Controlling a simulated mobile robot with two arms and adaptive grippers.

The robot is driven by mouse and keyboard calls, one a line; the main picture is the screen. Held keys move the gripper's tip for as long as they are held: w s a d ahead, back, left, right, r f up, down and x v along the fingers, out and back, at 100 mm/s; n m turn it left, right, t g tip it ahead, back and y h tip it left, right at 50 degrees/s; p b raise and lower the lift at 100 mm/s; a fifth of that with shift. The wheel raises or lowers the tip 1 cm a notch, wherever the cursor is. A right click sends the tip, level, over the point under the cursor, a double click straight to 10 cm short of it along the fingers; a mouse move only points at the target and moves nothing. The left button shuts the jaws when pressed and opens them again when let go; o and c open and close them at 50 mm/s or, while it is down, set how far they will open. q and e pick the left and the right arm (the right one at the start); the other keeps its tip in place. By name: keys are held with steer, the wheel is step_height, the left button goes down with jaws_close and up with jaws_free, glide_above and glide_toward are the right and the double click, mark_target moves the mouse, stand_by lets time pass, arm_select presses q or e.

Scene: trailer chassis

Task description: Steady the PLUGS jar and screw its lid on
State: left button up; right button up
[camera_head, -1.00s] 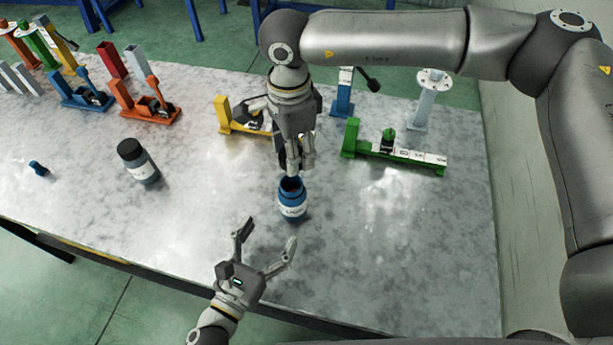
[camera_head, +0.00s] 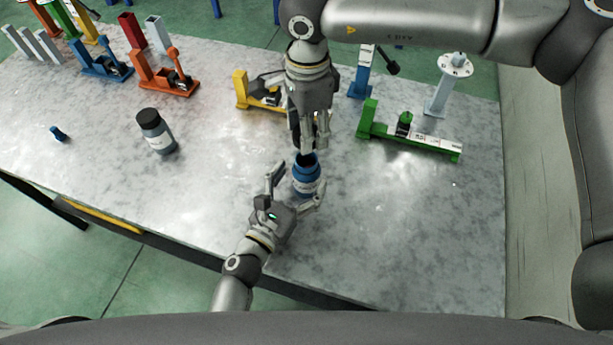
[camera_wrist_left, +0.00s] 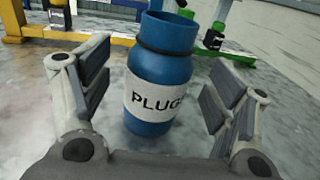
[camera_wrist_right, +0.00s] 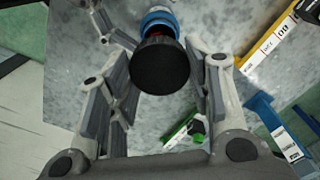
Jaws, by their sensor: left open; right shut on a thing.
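The PLUGS jar (camera_head: 306,177) is a blue jar with a white label, upright and uncapped on the table. It stands large between the fingers in the left wrist view (camera_wrist_left: 160,75). My left gripper (camera_head: 294,190) is open, with its fingers on either side of the jar and gaps showing. My right gripper (camera_head: 308,146) is above the jar, pointing down. It is shut on a black lid (camera_wrist_right: 160,66), which shows between its fingers in the right wrist view. The jar (camera_wrist_right: 158,20) is partly hidden behind the lid there.
A second jar with a black lid (camera_head: 156,131) stands to the left. A small blue piece (camera_head: 58,133) lies further left. A yellow fixture (camera_head: 241,92) and a green fixture (camera_head: 410,140) stand behind the jar. The table (camera_head: 400,220) is clear at front right.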

mark_target(300, 180)
arm_select(q)
steer(key=shift+x, duration=1.55)
steer(key=c, duration=1.6)
steer(key=shift+o, duration=0.2)
arm_select(e)
steer(key=shift+f, duration=2.5)
steer(key=shift+f, duration=0.85)
steer(key=shift+f, duration=0.55)
